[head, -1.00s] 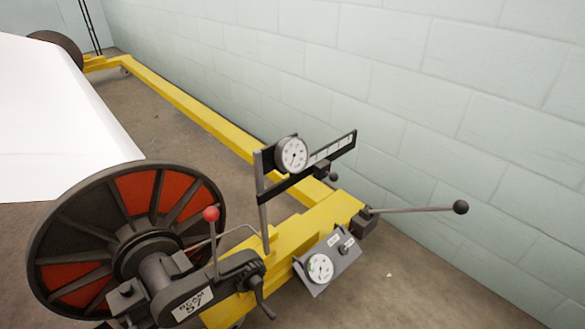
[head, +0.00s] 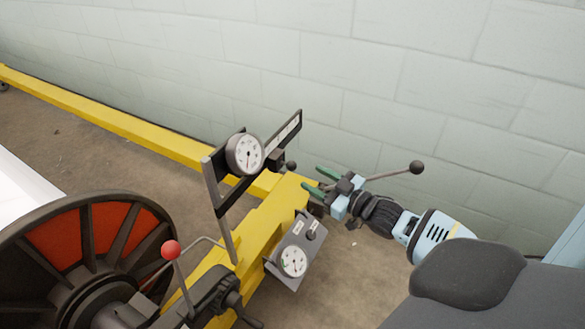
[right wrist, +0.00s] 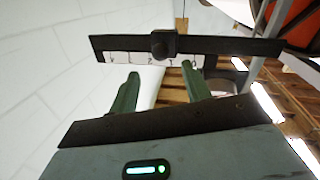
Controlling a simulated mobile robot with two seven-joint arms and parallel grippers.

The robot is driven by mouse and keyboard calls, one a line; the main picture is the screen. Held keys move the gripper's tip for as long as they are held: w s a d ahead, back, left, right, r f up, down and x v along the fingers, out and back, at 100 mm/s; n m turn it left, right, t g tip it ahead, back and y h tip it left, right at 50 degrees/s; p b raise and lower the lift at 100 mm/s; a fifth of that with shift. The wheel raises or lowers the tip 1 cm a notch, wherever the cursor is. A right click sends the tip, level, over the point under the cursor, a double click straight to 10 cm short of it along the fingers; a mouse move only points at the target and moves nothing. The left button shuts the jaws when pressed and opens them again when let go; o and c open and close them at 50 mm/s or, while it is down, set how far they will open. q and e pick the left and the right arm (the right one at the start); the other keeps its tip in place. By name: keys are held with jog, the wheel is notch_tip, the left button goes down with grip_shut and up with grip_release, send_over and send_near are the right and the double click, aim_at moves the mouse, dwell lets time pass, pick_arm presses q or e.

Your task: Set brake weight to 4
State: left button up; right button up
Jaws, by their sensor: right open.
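The brake weight (head: 277,158) is a small black block with a round knob (head: 291,165), sitting on a dark slanted bar (head: 232,196) with a white scale strip (head: 285,130). In the right wrist view the two fingers (right wrist: 160,84) straddle the weight's position from below. My left gripper is out of view.
A round dial gauge (head: 245,155) stands by the bar. A long lever with a black ball (head: 416,167) reaches out behind my right gripper. A tilted panel with a dial (head: 293,261), a red-knobbed lever (head: 171,249) and the beam wheel (head: 70,245) are nearby. A block wall stands behind.

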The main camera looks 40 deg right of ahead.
aim_at(284, 163)
jog(key=w+a+b, duration=0.1)
jog(key=w+b, duration=0.1)
jog(key=w, duration=0.5)
jog(key=shift+a, duration=0.25)
jog(key=shift+c, duration=0.5)
jog(key=c, duration=0.9)
grip_shut()
